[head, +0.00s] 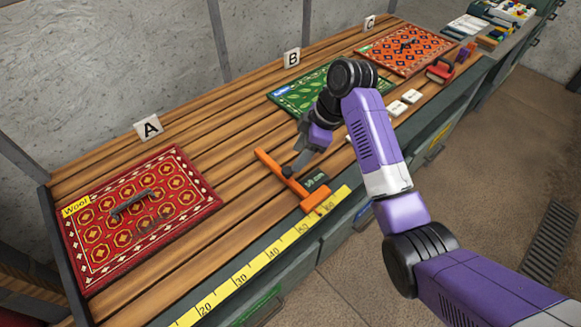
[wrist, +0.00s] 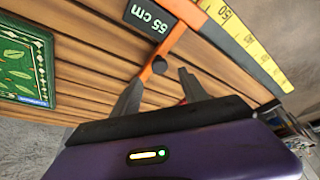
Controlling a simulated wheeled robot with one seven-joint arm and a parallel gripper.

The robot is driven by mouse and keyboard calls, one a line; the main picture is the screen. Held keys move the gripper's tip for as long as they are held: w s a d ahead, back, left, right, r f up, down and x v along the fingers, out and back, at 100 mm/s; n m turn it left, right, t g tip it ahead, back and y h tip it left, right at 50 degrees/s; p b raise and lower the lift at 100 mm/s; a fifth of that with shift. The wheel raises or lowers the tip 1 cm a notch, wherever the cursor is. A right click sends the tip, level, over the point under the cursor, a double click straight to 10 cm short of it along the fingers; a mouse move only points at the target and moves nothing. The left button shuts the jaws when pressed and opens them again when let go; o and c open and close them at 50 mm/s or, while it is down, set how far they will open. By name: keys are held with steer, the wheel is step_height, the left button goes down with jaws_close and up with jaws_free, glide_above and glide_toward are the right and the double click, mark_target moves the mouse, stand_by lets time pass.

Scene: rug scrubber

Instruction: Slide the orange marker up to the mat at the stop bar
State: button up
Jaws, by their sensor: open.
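The orange marker (head: 280,174) is a long bar lying across the wooden slats, with its near end at the yellow ruler (head: 262,258) and a dark "55 cm" tag (head: 315,180) beside it. In the wrist view the marker (wrist: 178,38) runs toward the fingers, and the tag (wrist: 150,16) sits to its left. My gripper (wrist: 163,73) is open, its fingertips close around the marker's bar; contact is unclear. In the head view my gripper (head: 290,170) is low over the marker. The green mat (head: 290,99) at B is partly hidden by my arm. I cannot pick out a separate stop bar.
A red mat (head: 83,262) labelled Wool lies at A, with a grey handle-like bar (head: 132,203) on it. An orange mat (head: 405,36) lies at C. White tiles (head: 411,96) and a red tool (head: 440,70) lie along the front edge. Bare slats separate the red mat and marker.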

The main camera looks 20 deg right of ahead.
mark_target(288, 170)
steer(key=p+x, duration=0.1)
steer(key=x, duration=0.5)
steer(key=shift+f, duration=0.3)
